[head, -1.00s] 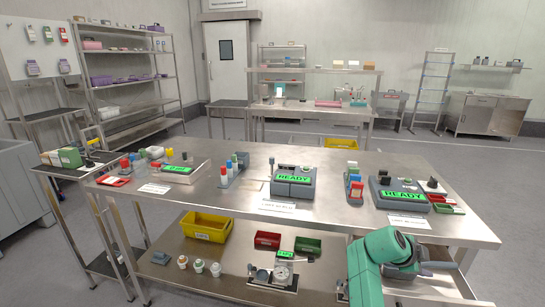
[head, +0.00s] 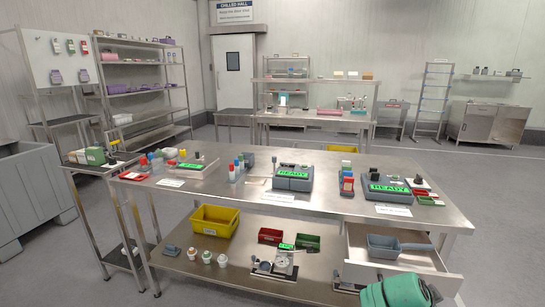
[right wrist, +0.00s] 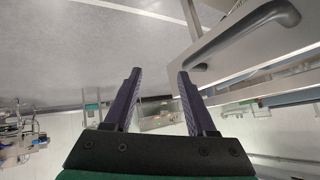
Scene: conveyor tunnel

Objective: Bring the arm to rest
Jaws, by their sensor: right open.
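My right arm (head: 398,291) shows as a green link at the bottom right of the head view, in front of the open drawer (head: 395,268). Its gripper is not visible in the head view. In the right wrist view my right gripper (right wrist: 158,95) is open, its two dark fingers apart with nothing between them. A dark bar handle (right wrist: 250,32) on a metal front lies beyond the right finger, apart from it. My left gripper is in neither view.
A steel table (head: 240,195) carries several devices with green displays. A grey scoop-like container (head: 383,247) lies in the drawer. The lower shelf holds a yellow bin (head: 215,222). A grey bin (head: 30,190) stands at the left. The floor at right (head: 500,220) is clear.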

